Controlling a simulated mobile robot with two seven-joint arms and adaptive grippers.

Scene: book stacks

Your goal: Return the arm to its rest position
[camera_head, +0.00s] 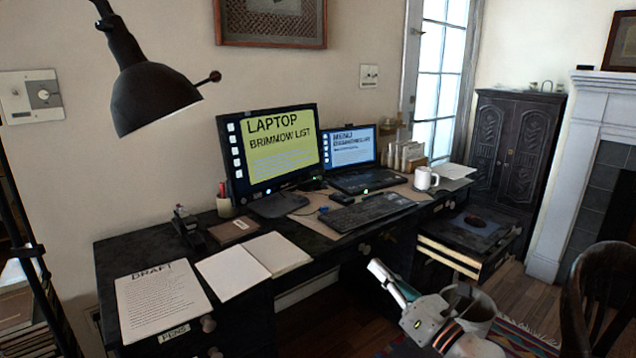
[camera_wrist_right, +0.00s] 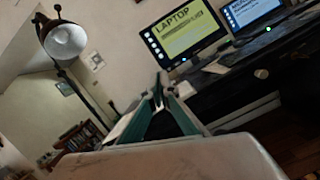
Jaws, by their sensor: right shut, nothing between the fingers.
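My right gripper (camera_head: 380,272) shows at the lower middle of the head view, with its arm coming in from the bottom right. It is in front of the desk (camera_head: 240,335), apart from it, over the dark floor area. Its teal-lined fingers point up and left. In the wrist view the fingertips (camera_wrist_right: 159,84) come together with nothing between them. My left gripper is in neither view.
A wooden chair (camera_head: 590,300) stands at the lower right. Monitor (camera_head: 280,150), keyboard (camera_head: 368,212), white mug (camera_head: 425,178) and papers (camera_head: 160,300) crowd the desk. A black lamp (camera_head: 150,95) hangs upper left.

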